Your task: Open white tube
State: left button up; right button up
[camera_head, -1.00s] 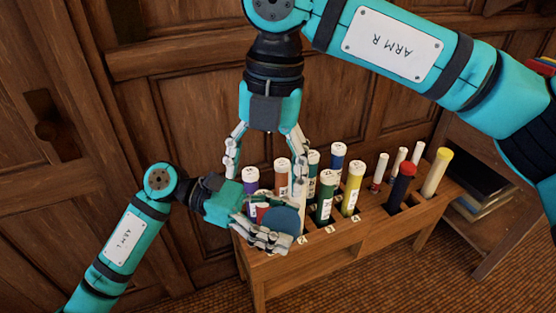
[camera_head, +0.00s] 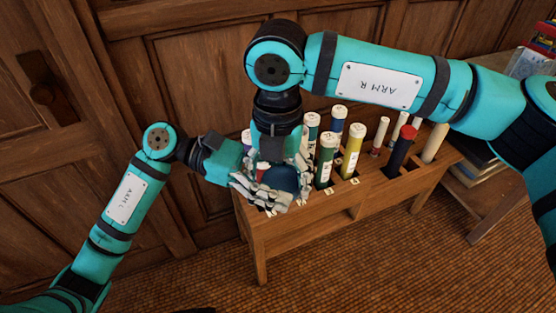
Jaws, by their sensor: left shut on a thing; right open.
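My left gripper (camera_head: 272,196) is shut around a dark blue, rounded thing (camera_head: 283,180) at the left end of the wooden rack. Its fingers hide most of that thing, and I cannot tell whether it belongs to a white tube. My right gripper (camera_head: 283,168) points down from above at the same spot. It is open, its fingers close beside the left hand, partly hidden. Slim white tubes, one with a red lower part (camera_head: 380,134) and another (camera_head: 398,127), stand upright in the rack, apart from both grippers.
Panelled wood stands behind. Books (camera_head: 476,165) lie on a shelf at the right. Carpet in front is clear.

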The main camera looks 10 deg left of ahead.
jog(key=shift+f, duration=0.1)
jog(key=shift+a, duration=0.1)
jog(key=c, duration=0.8)
pick_arm(q)
jog(key=o, duration=1.1)
pick_arm(e)
jog(key=shift+c, duration=0.6)
pick_arm(q)
jog(key=o, duration=0.3)
jog(key=shift+o, duration=0.2)
